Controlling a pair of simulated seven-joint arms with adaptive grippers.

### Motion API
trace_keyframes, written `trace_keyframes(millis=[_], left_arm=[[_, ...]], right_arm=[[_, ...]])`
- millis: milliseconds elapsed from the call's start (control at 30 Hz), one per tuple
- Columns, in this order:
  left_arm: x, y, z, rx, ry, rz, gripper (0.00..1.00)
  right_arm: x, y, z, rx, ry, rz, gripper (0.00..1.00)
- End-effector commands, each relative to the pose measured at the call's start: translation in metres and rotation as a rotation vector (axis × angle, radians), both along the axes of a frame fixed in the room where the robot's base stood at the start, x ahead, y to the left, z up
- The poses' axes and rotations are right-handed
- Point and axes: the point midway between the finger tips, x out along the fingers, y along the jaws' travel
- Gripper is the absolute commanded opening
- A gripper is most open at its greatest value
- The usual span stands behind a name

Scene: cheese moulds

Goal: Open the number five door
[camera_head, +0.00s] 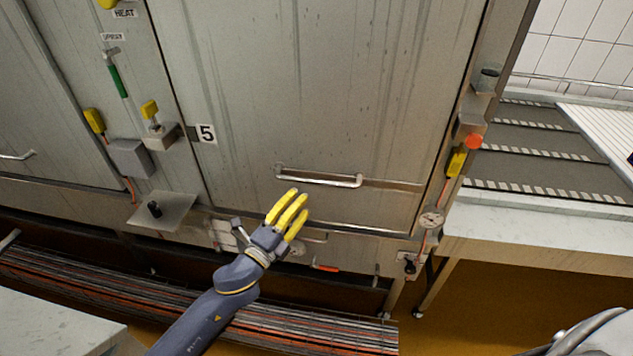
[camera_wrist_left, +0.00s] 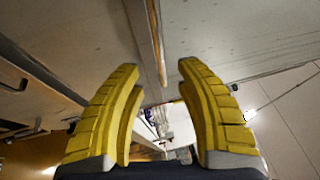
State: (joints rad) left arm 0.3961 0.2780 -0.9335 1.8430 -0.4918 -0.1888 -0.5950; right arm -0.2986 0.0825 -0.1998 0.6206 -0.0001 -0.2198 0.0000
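The number five door (camera_head: 330,90) is a large grey metal panel, upright and apparently closed, in the head view. A white label with a black 5 (camera_head: 206,133) is at its left edge. A horizontal silver bar handle (camera_head: 320,180) is fixed low on the door. My left gripper (camera_head: 297,203) has yellow fingers and shows just below the handle, apart from it in the picture. In the left wrist view the fingers (camera_wrist_left: 160,85) are spread with nothing held between them. A metal edge runs beyond them; I cannot tell which part it is. My right gripper is not seen.
Left of the door are a grey box (camera_head: 130,158), yellow-capped switches (camera_head: 150,109) and a small metal shelf (camera_head: 162,211). An orange-red knob (camera_head: 474,142) is on the right post. A conveyor (camera_head: 545,150) stands at right. Cables or pipes run below the door.

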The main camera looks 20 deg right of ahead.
Motion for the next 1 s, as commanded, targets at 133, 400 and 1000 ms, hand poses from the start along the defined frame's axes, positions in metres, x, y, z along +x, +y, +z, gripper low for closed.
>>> trace_keyframes(millis=[133,400,1000], left_arm=[[0.018,-0.021,0.006,-0.002,-0.001,0.000,0.36],[0.041,-0.048,0.012,-0.001,0.000,0.000,0.36],[0.053,-0.062,0.015,-0.001,0.001,0.000,0.36]], right_arm=[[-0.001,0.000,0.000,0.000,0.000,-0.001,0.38],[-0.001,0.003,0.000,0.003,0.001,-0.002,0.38],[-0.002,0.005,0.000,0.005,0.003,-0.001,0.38]])
